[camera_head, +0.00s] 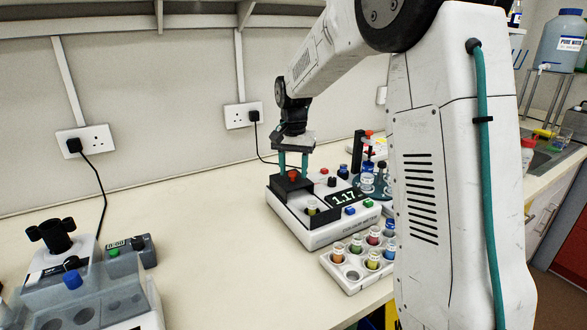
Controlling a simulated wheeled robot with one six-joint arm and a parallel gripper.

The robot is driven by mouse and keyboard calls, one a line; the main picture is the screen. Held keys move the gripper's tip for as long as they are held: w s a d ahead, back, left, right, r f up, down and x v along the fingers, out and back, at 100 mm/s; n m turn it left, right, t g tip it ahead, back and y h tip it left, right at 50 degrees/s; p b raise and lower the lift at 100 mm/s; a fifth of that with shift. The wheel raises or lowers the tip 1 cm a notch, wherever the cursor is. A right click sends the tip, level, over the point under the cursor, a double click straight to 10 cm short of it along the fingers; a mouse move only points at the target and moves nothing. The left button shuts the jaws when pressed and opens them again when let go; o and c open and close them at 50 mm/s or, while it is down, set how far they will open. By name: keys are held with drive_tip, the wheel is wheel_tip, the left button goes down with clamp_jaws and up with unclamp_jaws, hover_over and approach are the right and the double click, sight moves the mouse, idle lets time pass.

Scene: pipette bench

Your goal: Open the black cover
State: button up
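The black cover (291,187) sits on the back left of a white colorimeter (326,233) with a lit "1.17" display. A small red knob (293,175) shows on top of the cover. My gripper (293,171) points down over the cover, with one teal finger on each side of the red knob. The fingers look apart, with a gap to the knob on both sides. I cannot tell how low the fingertips reach behind or beside the knob. A capped vial (312,207) stands in the colorimeter in front of the cover.
A white rack (348,277) with several colored vials stands in front of the colorimeter. A dark stand (358,152) with bottles is behind it to the right. A grey device (75,272) is at the left. My arm hides the bench's right part. The bench between is clear.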

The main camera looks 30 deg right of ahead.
sight(293, 173)
wheel_tip(293, 173, up, 8)
drive_tip(key=shift+f, duration=0.1)
idle(0.5)
idle(0.4)
drive_tip(key=shift+n+g, duration=0.4)
drive_tip(key=shift+n, duration=0.5)
drive_tip(key=s+f, duration=0.2)
drive_tip(key=s, duration=0.1)
drive_tip(key=shift+s+a+f, duration=0.1)
drive_tip(key=shift+a+f, duration=0.15)
drive_tip(key=shift+a, duration=0.1)
drive_tip(key=s+a+n+t, duration=0.1)
drive_tip(key=s+a+n, duration=0.2)
drive_tip(key=s, duration=1.3)
drive_tip(key=s+a+n+t, duration=0.1)
drive_tip(key=s+a+n, duration=0.3)
drive_tip(key=s, duration=1.3)
drive_tip(key=a, duration=0.3)
